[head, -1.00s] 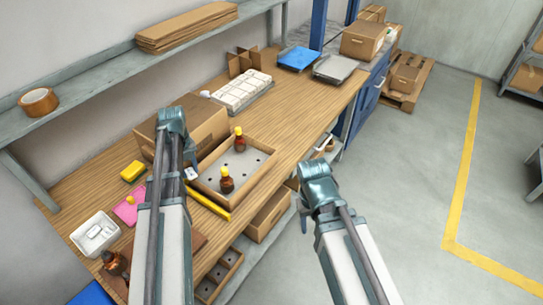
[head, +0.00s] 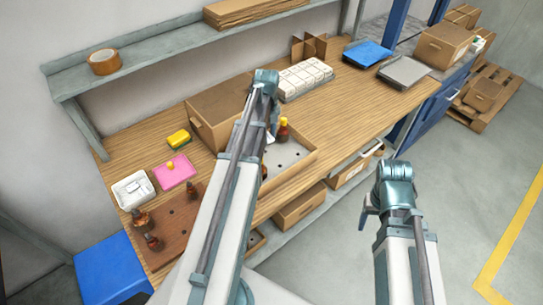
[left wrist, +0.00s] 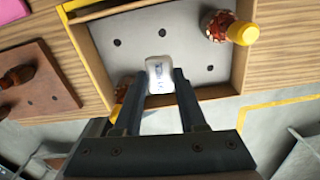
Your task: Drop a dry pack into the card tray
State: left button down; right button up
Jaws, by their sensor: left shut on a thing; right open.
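The card tray (head: 295,172) is a shallow cardboard box with a grey, holed floor, on the bench. It also shows in the left wrist view (left wrist: 245,45). My left gripper (left wrist: 163,92) is shut on a small white dry pack with dark print (left wrist: 161,72), seen over the tray floor in the left wrist view. The height of the pack above the floor is hard to tell. A brown bottle with a yellow cap (left wrist: 228,28) stands in a tray corner; another is partly hidden by my left finger. My right gripper (head: 368,208) is open and empty, in front of the bench.
A cardboard box (head: 212,112) stands behind the tray. A brown board (head: 185,215) with brown bottles, a white dish (head: 133,190), a pink pad (head: 175,173) and a yellow sponge (head: 178,139) lie to the left. A shelf (head: 150,60) runs above.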

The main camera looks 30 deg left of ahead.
pick_arm(q)
jog(key=shift+f+b, duration=2.9)
jog(key=shift+f, duration=0.1)
jog(key=shift+c, duration=1.9)
grip_release()
jog(key=shift+r, duration=0.15)
notch_tip(320, 180, up, 14)
jog(key=p, duration=1.4)
jog(key=shift+f, duration=0.2)
